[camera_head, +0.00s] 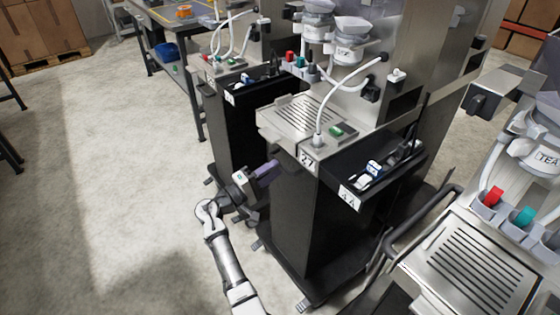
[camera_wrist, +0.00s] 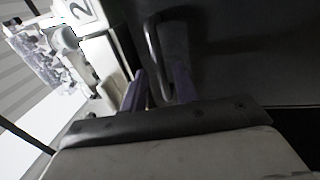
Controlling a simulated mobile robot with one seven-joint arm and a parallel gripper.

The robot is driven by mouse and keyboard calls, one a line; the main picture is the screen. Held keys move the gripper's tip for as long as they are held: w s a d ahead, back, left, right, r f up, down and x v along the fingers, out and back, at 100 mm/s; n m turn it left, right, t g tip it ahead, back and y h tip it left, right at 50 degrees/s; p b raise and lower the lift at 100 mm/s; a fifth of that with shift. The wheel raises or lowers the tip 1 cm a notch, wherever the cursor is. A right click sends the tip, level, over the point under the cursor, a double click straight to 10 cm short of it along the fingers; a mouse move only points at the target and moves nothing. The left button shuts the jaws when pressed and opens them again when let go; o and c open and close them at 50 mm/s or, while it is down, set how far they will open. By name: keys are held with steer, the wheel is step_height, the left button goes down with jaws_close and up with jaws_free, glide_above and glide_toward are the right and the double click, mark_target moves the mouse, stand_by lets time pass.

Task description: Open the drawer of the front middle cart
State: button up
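The middle cart (camera_head: 305,225) is a black cabinet with a steel top and a white number label, in the head view. My gripper (camera_head: 270,171), with purple fingers, is at the upper part of its left-facing dark front. In the wrist view a dark front panel (camera_wrist: 240,50) fills the upper right. A dark looped handle (camera_wrist: 152,45) stands out from it. My gripper (camera_wrist: 159,88) is open, with the handle's lower end between its two fingers. I cannot tell whether either finger touches it. The drawer's edges are too dark to make out, and no gap shows.
A second black cart (camera_head: 235,130) stands behind, to the left. A steel cart with a slotted tray (camera_head: 470,275) and a dark rail is close at the lower right. A black side tray (camera_head: 400,155) holds small items. Open concrete floor (camera_head: 130,180) lies left of the carts.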

steer(key=shift+p+x, duration=0.3)
steer(key=shift+x, duration=1.5)
jaws_close()
steer(key=shift+a, duration=0.1)
